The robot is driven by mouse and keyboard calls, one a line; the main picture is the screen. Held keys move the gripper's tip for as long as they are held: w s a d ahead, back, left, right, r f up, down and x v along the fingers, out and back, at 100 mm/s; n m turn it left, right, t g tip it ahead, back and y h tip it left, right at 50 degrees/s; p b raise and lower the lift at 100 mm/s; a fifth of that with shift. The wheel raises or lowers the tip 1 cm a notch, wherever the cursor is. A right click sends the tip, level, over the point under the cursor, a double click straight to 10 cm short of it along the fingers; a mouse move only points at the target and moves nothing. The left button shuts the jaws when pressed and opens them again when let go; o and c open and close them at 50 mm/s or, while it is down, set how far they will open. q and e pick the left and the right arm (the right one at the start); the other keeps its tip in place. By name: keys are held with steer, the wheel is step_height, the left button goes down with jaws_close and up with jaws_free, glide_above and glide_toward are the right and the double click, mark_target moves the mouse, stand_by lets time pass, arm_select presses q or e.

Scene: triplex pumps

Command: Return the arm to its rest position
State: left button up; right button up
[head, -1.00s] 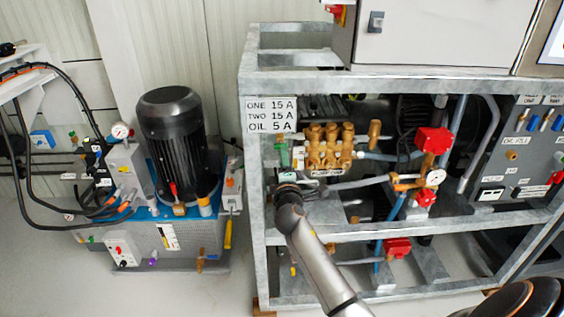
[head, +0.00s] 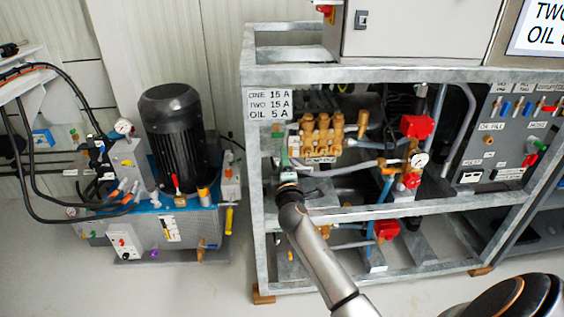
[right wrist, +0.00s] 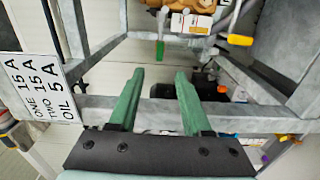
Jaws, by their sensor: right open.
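My right arm reaches in from the bottom of the head view. Its gripper (head: 286,162) is at the left front of the galvanised pump frame (head: 350,212), below the label plate. In the right wrist view the two green fingers (right wrist: 155,95) are spread apart with nothing between them. A frame bar passes close behind the fingers there. Whether they touch it I cannot tell. My left gripper is not in view.
The label plate (head: 270,104) and brass pump head (head: 322,136) are close to the right gripper. Red-handled valves (head: 417,126) stand further right. A black motor (head: 172,130) on a hydraulic unit stands left. Bare floor shows in front.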

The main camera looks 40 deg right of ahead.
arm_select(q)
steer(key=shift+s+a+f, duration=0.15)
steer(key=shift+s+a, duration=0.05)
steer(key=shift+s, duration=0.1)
arm_select(e)
steer(key=shift+s+a, duration=0.1)
steer(key=shift+s, duration=0.1)
